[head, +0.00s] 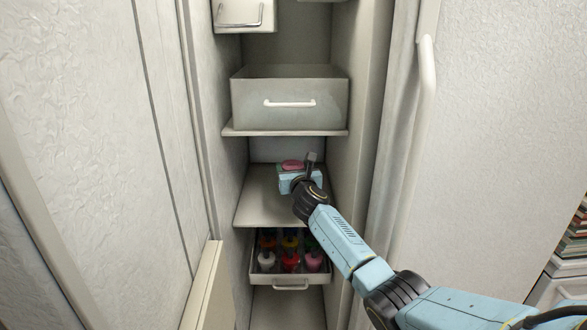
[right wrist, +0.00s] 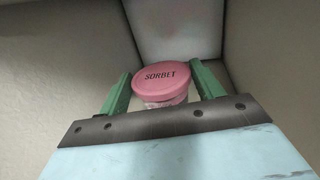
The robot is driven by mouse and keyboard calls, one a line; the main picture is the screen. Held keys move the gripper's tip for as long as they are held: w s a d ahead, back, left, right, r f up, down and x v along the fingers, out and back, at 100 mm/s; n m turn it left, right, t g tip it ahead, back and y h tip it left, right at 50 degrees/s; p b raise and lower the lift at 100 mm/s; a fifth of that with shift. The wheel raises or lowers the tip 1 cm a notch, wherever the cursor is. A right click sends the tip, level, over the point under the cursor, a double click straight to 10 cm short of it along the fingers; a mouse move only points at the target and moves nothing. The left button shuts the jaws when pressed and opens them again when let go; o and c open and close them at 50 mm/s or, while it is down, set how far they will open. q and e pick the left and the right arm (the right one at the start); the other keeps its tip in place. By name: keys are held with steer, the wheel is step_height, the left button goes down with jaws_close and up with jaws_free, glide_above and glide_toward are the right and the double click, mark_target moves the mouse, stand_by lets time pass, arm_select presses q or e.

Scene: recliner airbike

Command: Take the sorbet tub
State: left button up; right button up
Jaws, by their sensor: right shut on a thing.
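The sorbet tub (right wrist: 161,83) has a pink lid marked SORBET and shows between the two green fingers of my right gripper (right wrist: 162,92) in the right wrist view. The gripper is shut on it. In the head view the pink lid of the tub (head: 291,165) shows just past my right gripper (head: 290,172), over the middle shelf. The tub's lower part is hidden behind the gripper. I cannot tell if the tub touches the shelf. My left gripper is not in view.
The middle shelf (head: 262,208) is bare around the gripper. Above it is a grey drawer (head: 290,103) with a white handle. Below, a pulled-out drawer (head: 291,281) holds several colourful bottles. Compartment walls stand close on both sides, and a white door handle (head: 427,75) is at right.

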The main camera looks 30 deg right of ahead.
steer(key=shift+s+a+r+p, duration=0.1)
steer(key=shift+s+a+p, duration=0.1)
steer(key=shift+s+p, duration=0.25)
steer(key=w+a+p+v, duration=0.1)
steer(key=a+p+v, duration=0.1)
steer(key=v, duration=1.5)
steer(key=w+a+p+v, duration=0.1)
steer(key=a+p+v, duration=0.2)
steer(key=v, duration=1.4)
steer(key=shift+a, duration=0.85)
